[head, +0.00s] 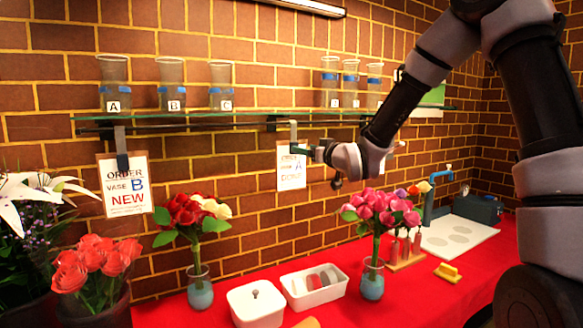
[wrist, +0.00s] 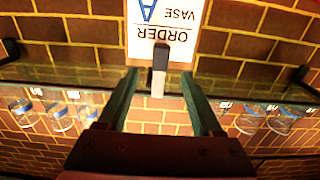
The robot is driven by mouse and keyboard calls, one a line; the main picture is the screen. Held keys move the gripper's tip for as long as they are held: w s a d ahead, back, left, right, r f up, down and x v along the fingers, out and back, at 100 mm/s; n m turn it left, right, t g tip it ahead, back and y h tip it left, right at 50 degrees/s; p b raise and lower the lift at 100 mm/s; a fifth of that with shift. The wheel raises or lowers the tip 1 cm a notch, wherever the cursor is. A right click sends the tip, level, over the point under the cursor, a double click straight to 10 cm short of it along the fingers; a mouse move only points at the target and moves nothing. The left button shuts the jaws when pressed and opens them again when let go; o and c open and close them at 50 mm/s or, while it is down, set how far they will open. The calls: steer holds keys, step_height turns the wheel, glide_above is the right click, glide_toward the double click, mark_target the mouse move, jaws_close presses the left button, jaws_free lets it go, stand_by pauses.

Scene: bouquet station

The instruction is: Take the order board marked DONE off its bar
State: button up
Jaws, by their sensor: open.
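The order board marked DONE (head: 291,178) hangs on the brick wall below the glass shelf, in the middle of the head view. It is white, with ORDER, VASE A and DONE in print. It also shows upside down in the wrist view (wrist: 170,15), where DONE is out of frame. Its hook (head: 293,132) is a grey strip; in the wrist view the hook (wrist: 159,62) is dark above and pale below. My gripper (wrist: 160,76) is open, with one finger on each side of the hook and a gap on both sides. In the head view my gripper (head: 312,152) partly covers the board's top.
A second board (head: 125,186) marked VASE B NEW hangs at the left. The glass shelf (head: 240,114) above carries several labelled glass vases. Below, the red table (head: 225,277) holds flower vases, a white lidded box (head: 255,304) and an open white tray (head: 314,287).

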mark_target(292, 156)
steer(key=x, duration=0.6)
jaws_close()
steer(key=shift+r, duration=0.1)
stand_by(1.3)
